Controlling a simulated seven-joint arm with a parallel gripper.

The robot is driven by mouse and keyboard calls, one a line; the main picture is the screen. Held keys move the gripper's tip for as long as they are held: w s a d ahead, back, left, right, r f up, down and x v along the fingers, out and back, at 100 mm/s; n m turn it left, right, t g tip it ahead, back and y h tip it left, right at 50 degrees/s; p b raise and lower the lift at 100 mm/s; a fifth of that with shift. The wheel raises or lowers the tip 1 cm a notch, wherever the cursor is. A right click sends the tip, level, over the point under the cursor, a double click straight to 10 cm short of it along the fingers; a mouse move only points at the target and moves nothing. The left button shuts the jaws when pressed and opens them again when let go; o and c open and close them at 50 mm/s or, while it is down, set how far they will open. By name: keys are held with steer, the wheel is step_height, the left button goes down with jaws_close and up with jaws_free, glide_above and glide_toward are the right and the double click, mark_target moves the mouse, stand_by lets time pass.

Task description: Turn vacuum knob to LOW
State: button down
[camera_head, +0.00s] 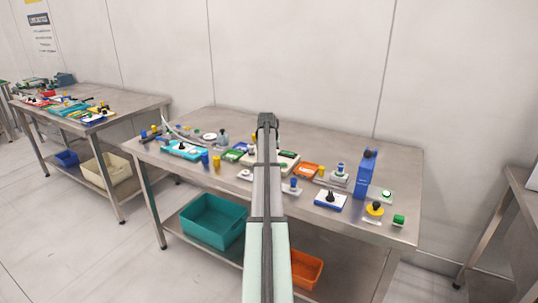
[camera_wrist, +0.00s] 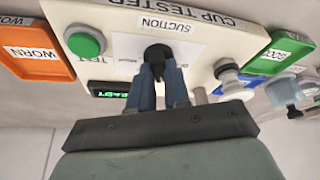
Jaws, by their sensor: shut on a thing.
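The vacuum knob (camera_wrist: 157,52) is black and sits under a "SUCTION" label on the white cup tester panel (camera_wrist: 207,45), in the upper middle of the wrist view. My gripper (camera_wrist: 158,80) is shut on the knob, with one blue-grey finger on each side of its stem. The markings around the knob are partly covered or too small to read, so I cannot tell its setting. In the head view, my arm covers much of the cup tester (camera_head: 289,157) and hides the knob and fingertips.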

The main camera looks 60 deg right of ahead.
stand_by(0.3)
steer(key=c, duration=1.1)
jaws_free()
steer(key=v, duration=1.4)
steer(key=shift+w+f, duration=0.1)
